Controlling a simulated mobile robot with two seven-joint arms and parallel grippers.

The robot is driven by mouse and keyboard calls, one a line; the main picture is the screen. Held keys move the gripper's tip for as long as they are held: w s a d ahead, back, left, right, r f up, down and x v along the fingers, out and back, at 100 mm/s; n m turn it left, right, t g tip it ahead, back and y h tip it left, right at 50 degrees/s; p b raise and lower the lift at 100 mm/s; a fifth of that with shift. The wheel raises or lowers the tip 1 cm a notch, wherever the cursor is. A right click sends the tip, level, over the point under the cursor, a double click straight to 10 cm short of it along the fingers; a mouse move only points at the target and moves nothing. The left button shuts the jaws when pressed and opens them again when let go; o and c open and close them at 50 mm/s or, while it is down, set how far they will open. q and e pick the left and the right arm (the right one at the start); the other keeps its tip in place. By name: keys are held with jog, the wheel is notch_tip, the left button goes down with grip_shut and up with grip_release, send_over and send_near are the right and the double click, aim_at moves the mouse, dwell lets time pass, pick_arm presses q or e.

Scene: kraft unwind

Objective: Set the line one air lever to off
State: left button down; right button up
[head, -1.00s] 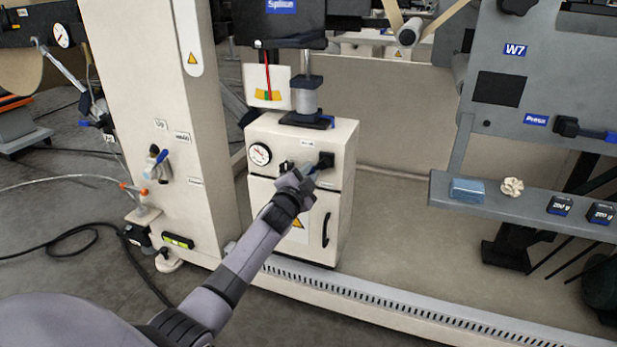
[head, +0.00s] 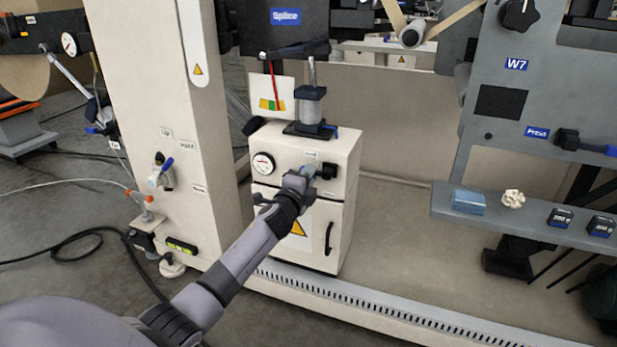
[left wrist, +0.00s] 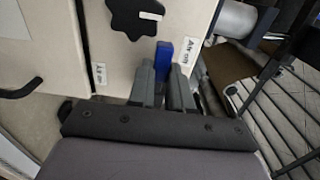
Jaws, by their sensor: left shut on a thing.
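The line one air lever is blue (left wrist: 163,58), on the front of a cream cabinet (head: 346,215). In the left wrist view my left gripper (left wrist: 167,76) is shut on it, with a grey finger on each side. A label that seems to read "Air on" (left wrist: 194,50) is right of the lever there, and a smaller label (left wrist: 100,74), too blurred to read, is to its left. In the head view my left gripper (head: 304,175) hides most of the lever against the cabinet's upper front. My right gripper is not in view.
A round gauge (head: 263,163) is left of my gripper, and a black knob (head: 326,171) is close on its right. A cream column (head: 165,110) stands at the left. A grey shelf (head: 480,217) with small items is at the right.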

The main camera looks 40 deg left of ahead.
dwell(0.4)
pick_arm(q)
jog(key=c, duration=1)
grip_release()
jog(key=shift+c, duration=0.2)
jog(key=p+v, duration=0.2)
jog(key=v, duration=0.5)
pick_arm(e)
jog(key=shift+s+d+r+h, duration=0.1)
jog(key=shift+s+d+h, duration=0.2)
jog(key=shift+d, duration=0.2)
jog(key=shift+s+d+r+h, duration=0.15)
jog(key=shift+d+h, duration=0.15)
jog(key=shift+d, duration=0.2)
pick_arm(q)
jog(key=shift+s, duration=0.1)
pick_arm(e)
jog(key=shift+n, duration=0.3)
